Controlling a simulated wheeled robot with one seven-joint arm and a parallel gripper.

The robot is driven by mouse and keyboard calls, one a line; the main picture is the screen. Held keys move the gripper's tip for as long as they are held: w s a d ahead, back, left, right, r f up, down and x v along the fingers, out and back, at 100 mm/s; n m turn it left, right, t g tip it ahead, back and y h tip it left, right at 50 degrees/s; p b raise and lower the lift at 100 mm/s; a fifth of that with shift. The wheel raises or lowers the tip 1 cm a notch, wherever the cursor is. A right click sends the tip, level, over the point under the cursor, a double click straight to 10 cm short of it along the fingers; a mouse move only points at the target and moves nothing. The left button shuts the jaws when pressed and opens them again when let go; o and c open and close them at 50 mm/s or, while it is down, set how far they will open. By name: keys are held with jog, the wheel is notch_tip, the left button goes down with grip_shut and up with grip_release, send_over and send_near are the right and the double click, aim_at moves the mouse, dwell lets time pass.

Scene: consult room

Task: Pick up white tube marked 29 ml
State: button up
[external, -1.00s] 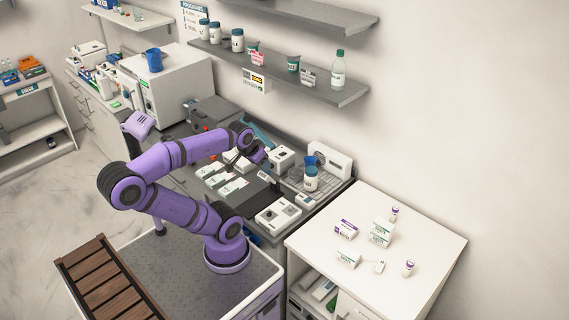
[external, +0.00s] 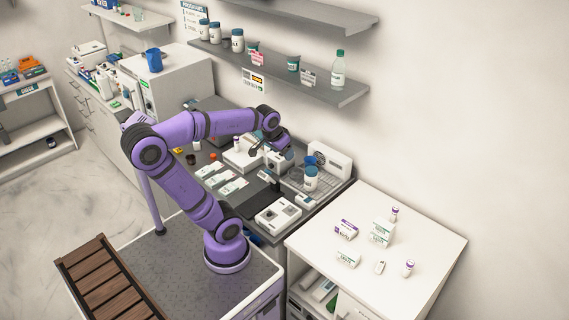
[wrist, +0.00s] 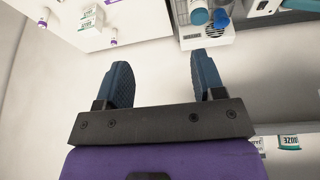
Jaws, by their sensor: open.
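Two small white tubes with purple markings stand on the white cabinet top (external: 318,226) at the right: one at the back (external: 394,213) and one nearer the front (external: 408,267). A small white item (external: 379,267) lies between the front tube and a box. No 29 ml marking is readable, so I cannot tell which one bears it. In the wrist view, purple-marked tubes show at top left, one by the edge (wrist: 43,17) and one further right (wrist: 113,40). My gripper (wrist: 160,62) is open and empty, its blue fingers apart, above the grey bench and left of the cabinet top.
A blue-capped white bottle (external: 311,178) and a white device (external: 330,160) stand on the bench near my gripper. A grey wall shelf (external: 290,72) with jars hangs above. The cabinet top's right side is clear.

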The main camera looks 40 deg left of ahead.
jog(key=w+d+m+g, duration=0.1)
jog(key=w+d+g, duration=0.1)
jog(key=w+d, duration=0.95)
jog(key=w+d+f+m, duration=0.1)
jog(key=w+d+f, duration=0.3)
jog(key=d, duration=0.3)
jog(key=w+d+f+m, duration=0.1)
jog(key=w+d+f, duration=0.25)
jog(key=d, duration=0.45)
jog(key=m+g, duration=0.2)
send_near(409, 268)
jog(key=shift+w+f+y, duration=0.3)
jog(key=shift+w+y, duration=0.1)
jog(key=shift+w, duration=0.35)
jog(key=shift+s+d+f, duration=0.1)
jog(key=shift+d+f, duration=0.05)
jog(key=shift+f, duration=0.4)
notch_tip(409, 268, down, 10)
jog(key=shift+r, duration=0.1)
jog(key=c, duration=1)
